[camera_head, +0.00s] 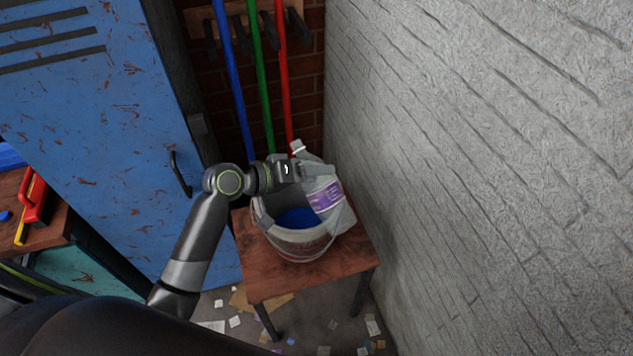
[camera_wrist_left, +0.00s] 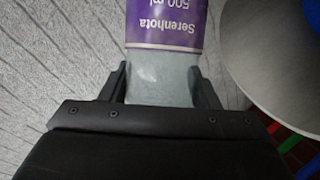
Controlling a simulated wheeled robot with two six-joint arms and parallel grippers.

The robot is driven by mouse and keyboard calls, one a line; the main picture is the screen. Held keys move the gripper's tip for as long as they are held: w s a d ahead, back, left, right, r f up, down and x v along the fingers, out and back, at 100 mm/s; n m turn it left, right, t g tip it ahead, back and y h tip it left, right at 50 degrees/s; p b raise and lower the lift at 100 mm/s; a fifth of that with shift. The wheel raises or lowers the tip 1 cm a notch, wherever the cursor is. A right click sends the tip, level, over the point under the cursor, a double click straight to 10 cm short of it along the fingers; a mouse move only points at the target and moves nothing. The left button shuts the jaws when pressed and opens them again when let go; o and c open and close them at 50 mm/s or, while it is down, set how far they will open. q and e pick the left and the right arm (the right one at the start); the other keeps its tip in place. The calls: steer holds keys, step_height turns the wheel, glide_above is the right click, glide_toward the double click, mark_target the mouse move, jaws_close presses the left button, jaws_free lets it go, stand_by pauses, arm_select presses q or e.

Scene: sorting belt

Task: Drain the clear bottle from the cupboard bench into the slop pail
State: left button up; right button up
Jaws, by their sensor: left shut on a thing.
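My left gripper (camera_head: 314,170) is shut on the bottle (camera_head: 325,195), which has a pale see-through body, a purple label and a white cap end. The bottle is over the right side of the slop pail (camera_head: 300,240), with its cap end toward the top of the head view. I cannot tell its exact tilt or how much liquid it holds. In the left wrist view the bottle's purple label (camera_wrist_left: 168,25) shows beyond the fingers, its print upside down. The grey pail holds something blue and stands on a wooden stool. My right gripper is not in view.
The wooden stool (camera_head: 270,280) stands close to the grey wall (camera_head: 480,180). A blue locker (camera_head: 90,130) is at left, beside a bench (camera_head: 45,235) with a red tool (camera_head: 34,198). Blue, green and red poles (camera_head: 262,80) hang behind the pail. Paper scraps litter the floor.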

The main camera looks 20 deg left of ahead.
mark_target(305, 154)
arm_select(q)
steer(key=w+a+r+m+y, duration=0.1)
steer(key=a+r+m+t+y, duration=0.1)
steer(key=r+m, duration=0.1)
steer(key=shift+w+a+p, duration=0.1)
steer(key=shift+w+p, duration=0.25)
steer(key=a+m+y+b, duration=0.1)
steer(key=w+a+m+t+y+b, duration=0.1)
steer(key=m, duration=0.1)
steer(key=shift+w+a+f, duration=0.15)
steer(key=shift+w+f, duration=0.05)
steer(key=shift+w, duration=0.05)
steer(key=shift+w+a+m+t+b, duration=0.3)
steer(key=shift+m+t+b, duration=0.1)
steer(key=shift+b, duration=0.1)
steer(key=shift+a+r+y, duration=0.1)
steer(key=shift+r+y, duration=0.05)
steer(key=shift+y, duration=0.15)
